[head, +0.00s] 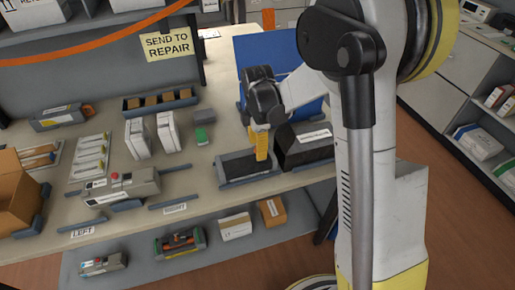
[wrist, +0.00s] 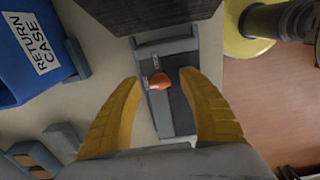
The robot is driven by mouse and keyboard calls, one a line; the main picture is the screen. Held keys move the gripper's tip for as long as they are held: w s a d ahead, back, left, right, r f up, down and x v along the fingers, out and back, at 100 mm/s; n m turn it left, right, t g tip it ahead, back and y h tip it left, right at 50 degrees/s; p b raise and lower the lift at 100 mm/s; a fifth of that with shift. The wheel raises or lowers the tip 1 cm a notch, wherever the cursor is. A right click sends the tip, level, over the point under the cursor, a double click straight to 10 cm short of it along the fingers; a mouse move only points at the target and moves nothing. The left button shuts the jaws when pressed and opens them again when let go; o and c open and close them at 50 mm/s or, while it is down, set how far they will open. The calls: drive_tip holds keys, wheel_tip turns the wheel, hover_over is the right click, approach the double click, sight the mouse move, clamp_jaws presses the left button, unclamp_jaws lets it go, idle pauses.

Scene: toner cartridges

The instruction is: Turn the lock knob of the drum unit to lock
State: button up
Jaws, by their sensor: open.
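The drum unit (wrist: 175,100), a dark narrow block in a grey cradle, lies below my gripper in the wrist view. Its orange lock knob (wrist: 160,81) is on the top face, with small pale labels beside it too small to read for certain. My gripper (wrist: 160,76) is open, its yellow fingers spread on either side of the unit, with the knob between them in the picture. Contact is not visible. In the head view my gripper (head: 262,145) points down over the dark unit (head: 236,168) on the table; the knob is hidden there.
A black labelled box (head: 303,150) stands close right of the unit. A blue return case (wrist: 30,55) is behind. A grey device with a red part (head: 120,187) lies on the left, near white boxes (head: 138,138). Bare table (head: 195,180) lies between.

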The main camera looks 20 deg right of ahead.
drive_tip(key=shift+c, duration=0.2)
clamp_jaws()
drive_tip(key=shift+m, duration=0.4)
drive_tip(key=m, duration=0.3)
drive_tip(key=shift+m, duration=0.3)
drive_tip(key=m, duration=0.4)
drive_tip(key=shift+m, duration=0.3)
drive_tip(key=m, duration=0.4)
drive_tip(key=shift+m, duration=2.5)
